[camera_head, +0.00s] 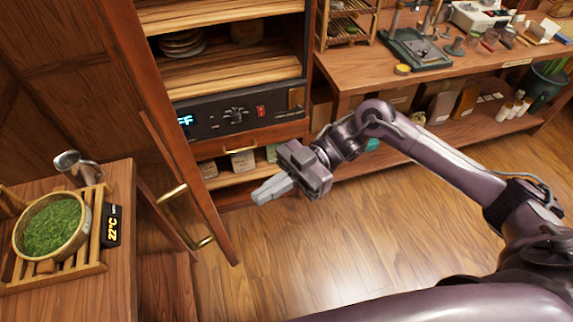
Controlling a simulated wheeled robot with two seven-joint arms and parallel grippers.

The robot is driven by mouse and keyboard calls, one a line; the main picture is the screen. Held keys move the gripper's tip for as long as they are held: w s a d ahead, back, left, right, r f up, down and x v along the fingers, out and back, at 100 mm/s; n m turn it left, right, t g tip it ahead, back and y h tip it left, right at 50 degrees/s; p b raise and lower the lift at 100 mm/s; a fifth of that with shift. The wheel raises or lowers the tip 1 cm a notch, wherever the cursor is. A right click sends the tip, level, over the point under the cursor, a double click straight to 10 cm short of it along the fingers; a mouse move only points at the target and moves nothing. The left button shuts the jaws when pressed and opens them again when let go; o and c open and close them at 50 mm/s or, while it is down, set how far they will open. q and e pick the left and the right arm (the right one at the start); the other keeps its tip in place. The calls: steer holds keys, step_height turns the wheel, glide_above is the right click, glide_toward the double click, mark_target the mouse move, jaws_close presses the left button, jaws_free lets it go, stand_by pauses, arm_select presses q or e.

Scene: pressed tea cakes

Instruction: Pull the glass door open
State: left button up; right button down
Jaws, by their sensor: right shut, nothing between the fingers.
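The glass door's wooden frame (190,180) slants down the left of the head view, standing out from the cabinet. Brass handle parts (172,193) show beside its lower part. The glass itself is hard to make out. The cabinet (225,75) behind shows its striped wooden shelves and a dark control panel (240,112). My right gripper (258,197) is shut and empty, to the right of the door frame and apart from it, in front of the cabinet's lower shelf. My left gripper is not in view.
At the left, a side table (120,250) bears a bowl of green leaves (54,228), a metal jug (76,168) and a temperature display (113,225). A workbench (350,70) with tea tools stands at the upper right. The wooden floor (290,250) in front is clear.

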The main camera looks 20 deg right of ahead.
steer(key=p+x, duration=0.3)
steer(key=x, duration=0.3)
steer(key=shift+a, duration=0.2)
steer(key=x, duration=1.6)
steer(key=shift+w+a+b, duration=0.25)
steer(key=shift+a+b, duration=0.1)
steer(key=shift+b, duration=0.1)
steer(key=shift+d+f, duration=0.15)
